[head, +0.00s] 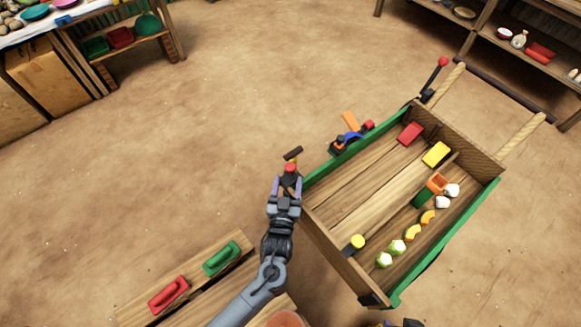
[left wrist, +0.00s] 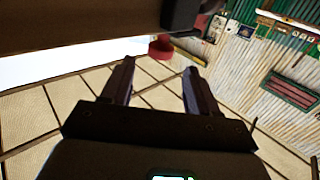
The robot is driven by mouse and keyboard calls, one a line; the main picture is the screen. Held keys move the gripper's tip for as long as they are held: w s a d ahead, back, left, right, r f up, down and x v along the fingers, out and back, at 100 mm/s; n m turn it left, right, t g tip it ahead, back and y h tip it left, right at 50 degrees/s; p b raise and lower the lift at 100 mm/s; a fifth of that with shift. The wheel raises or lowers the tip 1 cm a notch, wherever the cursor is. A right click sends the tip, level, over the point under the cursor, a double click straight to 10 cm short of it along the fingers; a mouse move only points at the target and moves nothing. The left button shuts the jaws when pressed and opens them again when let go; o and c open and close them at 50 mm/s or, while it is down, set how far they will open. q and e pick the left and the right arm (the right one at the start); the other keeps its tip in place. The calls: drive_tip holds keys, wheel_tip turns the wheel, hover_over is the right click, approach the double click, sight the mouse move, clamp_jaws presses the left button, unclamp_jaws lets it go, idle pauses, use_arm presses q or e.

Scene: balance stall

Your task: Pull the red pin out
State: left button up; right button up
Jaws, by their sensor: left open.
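A red-headed pin (head: 290,168) sits at the near left corner of the cart, by a dark fitting with a brown bar. My left gripper (head: 287,184) is open just below the red head, its fingers spread to either side and nothing clearly between them. In the left wrist view the red head (left wrist: 160,47) shows beyond and between the open fingertips (left wrist: 158,68), under a dark block. The pin's shaft is hidden. A dark and purple sliver at the bottom edge of the head view may be my right gripper (head: 408,323); its jaws cannot be made out.
The green-sided wooden cart (head: 350,205) holds coloured blocks and produce pieces. A lever with a red knob (head: 443,62) rises at its far end. A board with a red handle (head: 168,293) and a green handle (head: 221,258) lies at lower left. Open dirt floor lies beyond.

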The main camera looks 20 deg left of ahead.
sight(291, 166)
use_arm(q)
drive_tip(key=b+x, duration=0.1)
drive_tip(key=x, duration=0.5)
drive_tip(key=shift+w, duration=0.4)
clamp_jaws()
